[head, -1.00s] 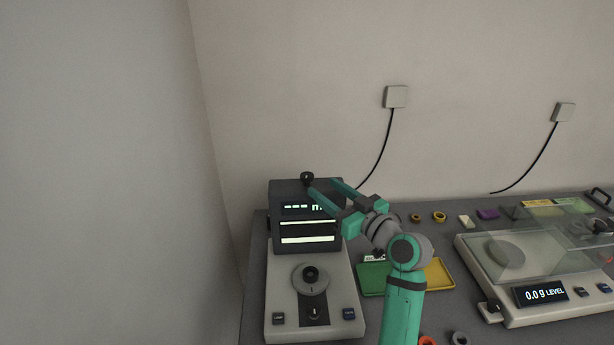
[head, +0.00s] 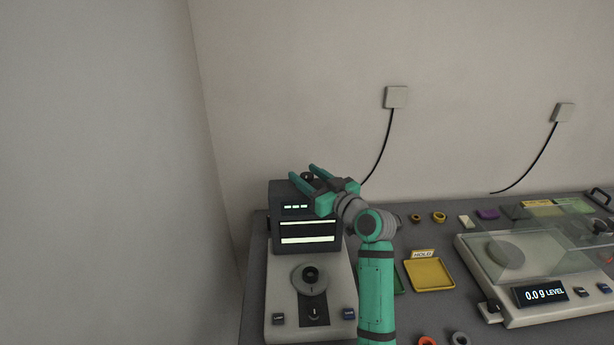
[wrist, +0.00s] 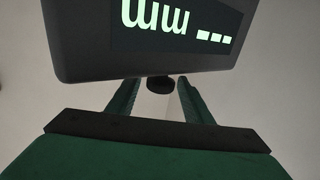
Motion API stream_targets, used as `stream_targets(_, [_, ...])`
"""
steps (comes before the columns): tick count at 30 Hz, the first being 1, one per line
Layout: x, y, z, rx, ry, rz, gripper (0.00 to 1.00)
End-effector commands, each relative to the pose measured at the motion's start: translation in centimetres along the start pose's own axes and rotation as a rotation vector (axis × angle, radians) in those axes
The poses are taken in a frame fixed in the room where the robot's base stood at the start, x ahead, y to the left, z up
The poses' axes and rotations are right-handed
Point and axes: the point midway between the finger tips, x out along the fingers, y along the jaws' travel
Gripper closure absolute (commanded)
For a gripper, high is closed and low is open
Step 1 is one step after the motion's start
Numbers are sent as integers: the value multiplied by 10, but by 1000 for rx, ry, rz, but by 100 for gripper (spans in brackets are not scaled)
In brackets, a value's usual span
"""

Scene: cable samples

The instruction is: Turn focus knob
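The measuring instrument (head: 306,212) stands at the back left of the bench, with a dark head and a lit display. A black round knob (head: 308,177) sits at the top of the head, which I take to be the focus knob. My gripper (head: 301,172) is open, its two green fingers reaching left over the top of the head, one on either side of the knob. In the wrist view the knob (wrist: 160,85) shows between the fingertips, with a gap visible on each side. The display (wrist: 185,25) appears upside down there, reading dashes and "mm".
The instrument's pale base (head: 283,290) carries a round grey stage (head: 299,284) and buttons. A yellow tray (head: 432,274) lies to the right of my arm, and a green one is mostly hidden. A balance (head: 530,270) with a clear shield stands further right.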

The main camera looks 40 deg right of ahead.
Motion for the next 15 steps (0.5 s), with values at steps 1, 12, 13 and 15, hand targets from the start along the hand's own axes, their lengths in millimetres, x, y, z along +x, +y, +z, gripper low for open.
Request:
stream_targets(1, [0, 0, 0, 0, 0, 0, 66])
stream_targets(12, [1, 1, 1, 3, -5, -38, 92])
stream_targets(13, [1, 2, 1, 3, -6, -53, 92])
stream_targets(15, [1, 2, 1, 4, -7, -98, 92])
